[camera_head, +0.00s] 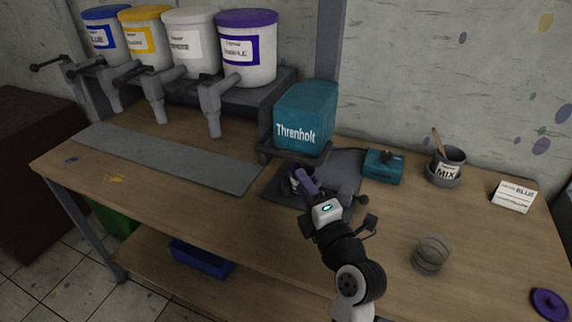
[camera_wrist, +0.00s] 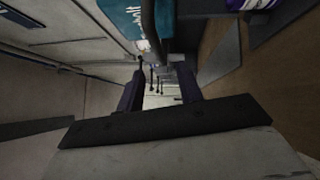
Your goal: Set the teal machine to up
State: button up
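The teal machine (camera_head: 305,118), a box labelled "Threnholt", stands at the back middle of the bench on a dark stand. Its teal side also shows at the top of the wrist view (camera_wrist: 128,14). I cannot make out the machine's setting.
A small teal box with a black knob (camera_head: 383,167) sits to the right. Beyond it are a MIX cup (camera_head: 446,168), a white card (camera_head: 514,197), a clear cup (camera_head: 431,254) and a purple lid (camera_head: 550,304). Several paint buckets (camera_head: 246,52) stand at the back left.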

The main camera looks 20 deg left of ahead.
aim_at(286, 155)
jog(key=x, duration=0.2)
jog(key=b+x, duration=0.1)
jog(key=x, duration=0.2)
jog(key=b+x, duration=0.1)
jog(key=x, duration=0.2)
jog(key=shift+w+a+r, duration=0.1)
jog(key=shift+a+r, duration=0.05)
jog(key=shift+r, duration=0.15)
jog(key=shift+w+a+f, duration=0.1)
jog(key=shift+w+a, duration=0.4)
jog(key=shift+w, duration=0.05)
jog(key=shift+c, duration=0.4)
grip_shut()
